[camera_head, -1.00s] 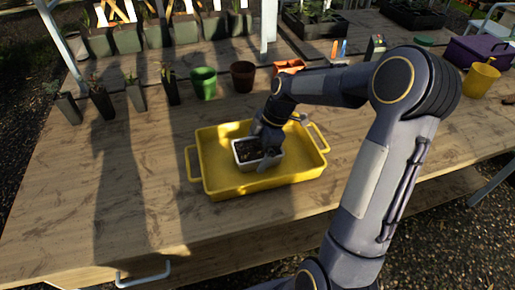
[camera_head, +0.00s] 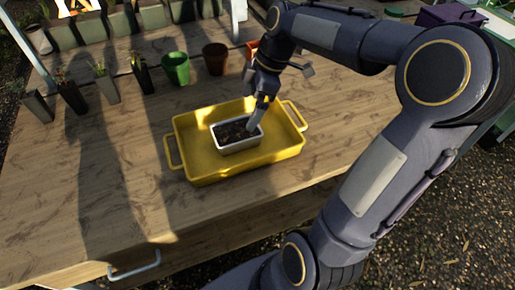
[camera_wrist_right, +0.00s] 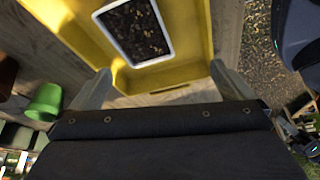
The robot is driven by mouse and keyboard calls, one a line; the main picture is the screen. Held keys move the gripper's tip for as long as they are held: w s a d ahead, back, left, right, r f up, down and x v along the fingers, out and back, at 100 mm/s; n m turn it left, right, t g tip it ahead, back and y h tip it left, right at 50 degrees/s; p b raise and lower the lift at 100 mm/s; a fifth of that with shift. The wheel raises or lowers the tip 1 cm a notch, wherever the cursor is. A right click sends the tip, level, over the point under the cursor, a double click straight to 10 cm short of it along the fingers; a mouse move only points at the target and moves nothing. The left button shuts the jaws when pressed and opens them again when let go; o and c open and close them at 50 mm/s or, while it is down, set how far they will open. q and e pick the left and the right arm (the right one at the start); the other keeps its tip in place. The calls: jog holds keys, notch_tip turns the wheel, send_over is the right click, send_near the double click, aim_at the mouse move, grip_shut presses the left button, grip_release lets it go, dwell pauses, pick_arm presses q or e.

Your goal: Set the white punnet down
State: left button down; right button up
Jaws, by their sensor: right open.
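The white punnet (camera_head: 238,146) holds dark soil and sits upright inside the yellow tray (camera_head: 200,172), near its middle. It also shows in the right wrist view (camera_wrist_right: 164,59), ahead of the fingers and apart from them. My right gripper (camera_head: 258,118) is above the far right edge of the punnet. In the right wrist view its two fingers (camera_wrist_right: 160,88) are spread wide with nothing between them. My left gripper is not in view.
A green pot (camera_head: 176,68) and a brown pot (camera_head: 215,59) stand behind the tray. Tall narrow pots with seedlings stand at the back left. The wooden table (camera_head: 70,205) is clear left of the tray.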

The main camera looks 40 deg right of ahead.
jog(key=s+a+f+m+t, duration=0.2)
jog(key=s+a+m, duration=0.2)
jog(key=s+m, duration=0.3)
jog(key=s+a+f+m+t, duration=0.1)
jog(key=s+a+m, duration=0.4)
jog(key=s, duration=0.5)
jog(key=shift+s+a+f+m+t, duration=0.15)
jog(key=shift+s+f+m+t, duration=0.2)
jog(key=shift+m, duration=0.65)
notch_tip(320, 180, up, 5)
jog(key=p, duration=0.5)
jog(key=shift+r, duration=0.1)
